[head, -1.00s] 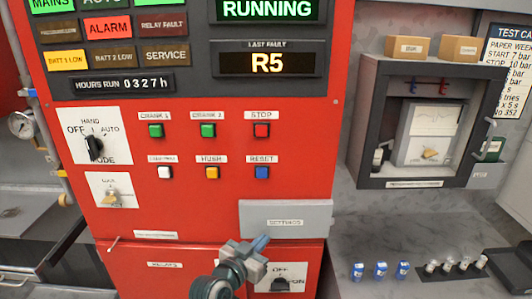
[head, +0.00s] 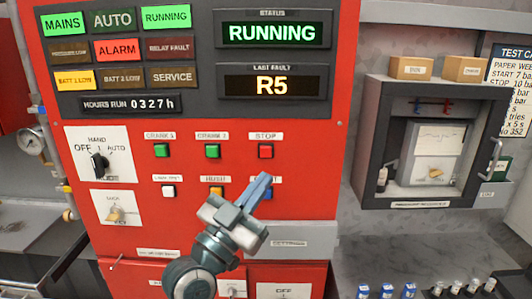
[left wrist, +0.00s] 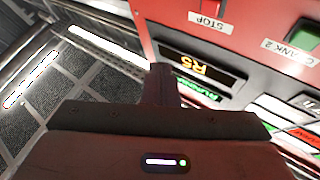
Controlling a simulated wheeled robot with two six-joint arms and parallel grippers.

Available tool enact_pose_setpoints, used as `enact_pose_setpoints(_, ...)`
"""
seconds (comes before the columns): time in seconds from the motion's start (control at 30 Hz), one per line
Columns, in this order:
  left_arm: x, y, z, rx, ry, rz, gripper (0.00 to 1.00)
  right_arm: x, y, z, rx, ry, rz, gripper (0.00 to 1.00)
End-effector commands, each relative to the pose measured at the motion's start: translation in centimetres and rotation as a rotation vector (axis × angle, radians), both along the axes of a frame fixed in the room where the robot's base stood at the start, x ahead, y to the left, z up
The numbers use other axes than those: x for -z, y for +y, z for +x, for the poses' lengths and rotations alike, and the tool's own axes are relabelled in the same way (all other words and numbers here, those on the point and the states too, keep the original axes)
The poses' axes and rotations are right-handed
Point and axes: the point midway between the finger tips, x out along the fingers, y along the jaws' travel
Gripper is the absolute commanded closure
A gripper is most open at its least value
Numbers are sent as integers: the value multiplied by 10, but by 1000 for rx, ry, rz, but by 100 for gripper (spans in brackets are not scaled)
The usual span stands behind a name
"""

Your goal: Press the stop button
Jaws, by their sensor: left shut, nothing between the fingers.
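The red stop button (head: 265,151) sits at the upper right of the button rows on the red panel (head: 310,150), under a white STOP label. In the left wrist view the stop button (left wrist: 222,7) is partly cut off at the top edge, with its label upside down. My left gripper (head: 261,186) is shut and empty. Whether the tips touch the panel cannot be told. My right gripper is not in view.
Green crank buttons (head: 212,151) sit left of stop; a white button (head: 168,191) and a yellow one (head: 217,191) sit below. A grey settings ledge (head: 310,240) juts out beneath. An open recorder case (head: 372,150) stands at right. The status display (head: 272,33) reads RUNNING.

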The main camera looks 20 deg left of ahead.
Motion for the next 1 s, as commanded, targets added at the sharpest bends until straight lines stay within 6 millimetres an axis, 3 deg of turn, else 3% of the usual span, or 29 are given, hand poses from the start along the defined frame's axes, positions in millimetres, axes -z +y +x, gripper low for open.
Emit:
enact_pose_setpoints(0.37, 0, 2, 11, 0, 3, 1, 100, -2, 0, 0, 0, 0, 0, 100)
enact_pose_setpoints(0.8, 2, 19, 67, -1, 3, 2, 100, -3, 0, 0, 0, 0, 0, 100)
enact_pose_setpoints(1.0, 2, 23, 82, 0, 2, 1, 100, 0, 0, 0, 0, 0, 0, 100)
